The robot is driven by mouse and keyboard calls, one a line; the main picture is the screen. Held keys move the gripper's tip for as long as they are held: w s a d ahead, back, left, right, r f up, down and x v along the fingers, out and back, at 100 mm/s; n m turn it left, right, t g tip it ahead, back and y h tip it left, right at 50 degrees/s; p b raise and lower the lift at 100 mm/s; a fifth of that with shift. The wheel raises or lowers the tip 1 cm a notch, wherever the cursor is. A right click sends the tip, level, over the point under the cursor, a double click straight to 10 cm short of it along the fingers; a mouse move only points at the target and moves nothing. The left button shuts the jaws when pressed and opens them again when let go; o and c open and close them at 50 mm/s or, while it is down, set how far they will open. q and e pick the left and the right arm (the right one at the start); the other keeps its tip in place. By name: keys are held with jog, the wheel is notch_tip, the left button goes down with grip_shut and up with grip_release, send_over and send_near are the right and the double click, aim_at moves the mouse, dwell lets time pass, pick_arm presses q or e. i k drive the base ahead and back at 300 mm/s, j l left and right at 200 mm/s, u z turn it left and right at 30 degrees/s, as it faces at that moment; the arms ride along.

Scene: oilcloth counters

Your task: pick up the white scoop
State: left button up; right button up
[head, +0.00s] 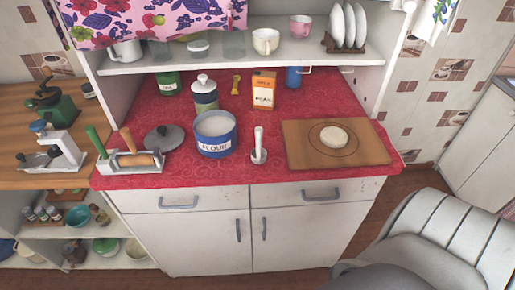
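A small white object with an upright handle and a wider bottom, which looks like the white scoop (259,147), stands on the red patterned oilcloth (215,172). It is just right of the blue flour tin (216,134) and left of the wooden board (296,148), apart from both as far as I can tell. Its bowl is too small to make out clearly. The flour tin is open, with pale contents up near its rim. Neither of my grippers is in view.
A round dough piece (334,136) lies on the board. A grey lid (164,138) and a rack with rolling tools (131,160) stand at left. A carton (263,91) and lidded jar (204,92) stand behind. A pale ribbed shape (440,225) fills the lower right.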

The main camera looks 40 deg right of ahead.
aim_at(259, 153)
jog(key=z, duration=1.8)
